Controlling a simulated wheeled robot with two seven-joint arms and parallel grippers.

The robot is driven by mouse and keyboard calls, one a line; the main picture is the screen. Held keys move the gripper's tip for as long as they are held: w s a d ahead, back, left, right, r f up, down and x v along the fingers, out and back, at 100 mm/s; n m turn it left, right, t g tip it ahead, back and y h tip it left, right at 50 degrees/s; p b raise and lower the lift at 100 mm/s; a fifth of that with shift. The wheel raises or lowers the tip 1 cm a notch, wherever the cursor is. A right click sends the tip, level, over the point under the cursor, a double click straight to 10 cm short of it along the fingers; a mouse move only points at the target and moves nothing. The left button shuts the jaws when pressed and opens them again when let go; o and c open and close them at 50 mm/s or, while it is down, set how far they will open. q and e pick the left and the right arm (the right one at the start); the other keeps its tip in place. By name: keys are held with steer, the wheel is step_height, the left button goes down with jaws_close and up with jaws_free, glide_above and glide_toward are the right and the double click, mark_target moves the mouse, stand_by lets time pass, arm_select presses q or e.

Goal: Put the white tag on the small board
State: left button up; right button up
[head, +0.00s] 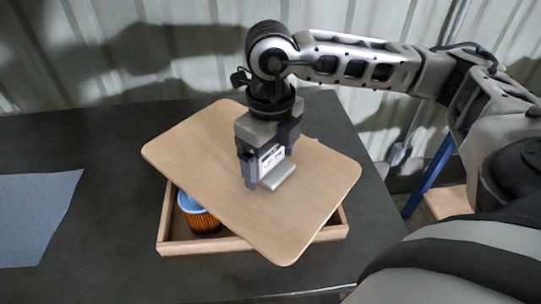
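My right gripper (270,168) points down over the middle of a tan wooden board (215,145). A small white piece with dark print (271,160), which may be the white tag, shows between its fingers. I cannot tell whether it is gripped or belongs to something behind. A flat grey piece (278,176) is just below and beside it, at the board's surface. The board lies skewed over a shallow wooden tray (203,245) and covers most of it; whether it rests there or is held is unclear. I see no separate small board. My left gripper is not in view.
A filter cartridge (205,222) with a blue top and orange pleats shows in the tray under the board's left edge. A blue-grey mat (35,215) lies at the left of the dark table (110,230). The table between mat and tray is clear. A ribbed wall stands behind.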

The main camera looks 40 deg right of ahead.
steer(key=shift+r+p, duration=0.4)
step_height(320, 180, up, 12)
steer(key=shift+f, duration=0.2)
stand_by(0.5)
